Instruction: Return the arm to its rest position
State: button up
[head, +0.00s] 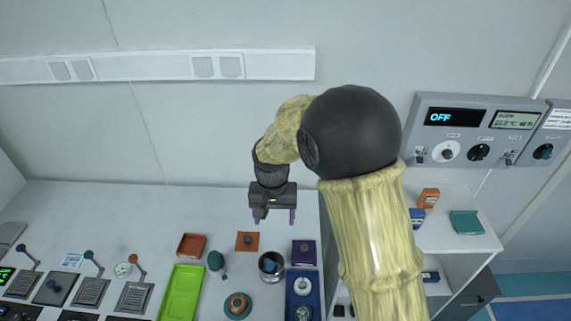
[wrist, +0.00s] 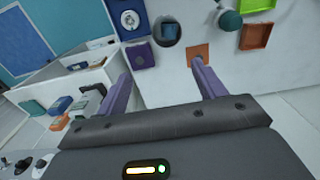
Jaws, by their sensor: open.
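My gripper (head: 273,216) hangs from my raised arm over the back of the white table, pointing down. Its two purple fingers are apart with nothing between them. In the wrist view my gripper (wrist: 160,85) shows the same spread fingers, with bare white tabletop and small items beyond them. In the head view my arm, with a dark round elbow joint and yellowish links, bends across the middle of the picture. It hides part of the table's right end and the shelf.
Below my gripper are a metal cup (head: 271,266), an orange square (head: 247,241), a purple box (head: 304,252) and a blue tray (head: 290,300). A green tray (head: 180,292) and lever panel (head: 92,290) lie left. A wall panel (head: 485,130) reading OFF is at right.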

jog(key=shift+d, duration=0.1)
jog(key=s+d+t+b, duration=0.1)
jog(key=s+d+b, duration=0.1)
jog(key=s+d, duration=0.4)
jog(key=s+d+t+b, duration=0.1)
jog(key=s+d, duration=0.4)
jog(key=d, duration=1.2)
jog(key=shift+s+f+m+t+b, duration=0.2)
jog(key=shift+s+m+t+b, duration=0.15)
jog(key=shift+b, duration=0.35)
jog(key=shift+w+a, duration=0.1)
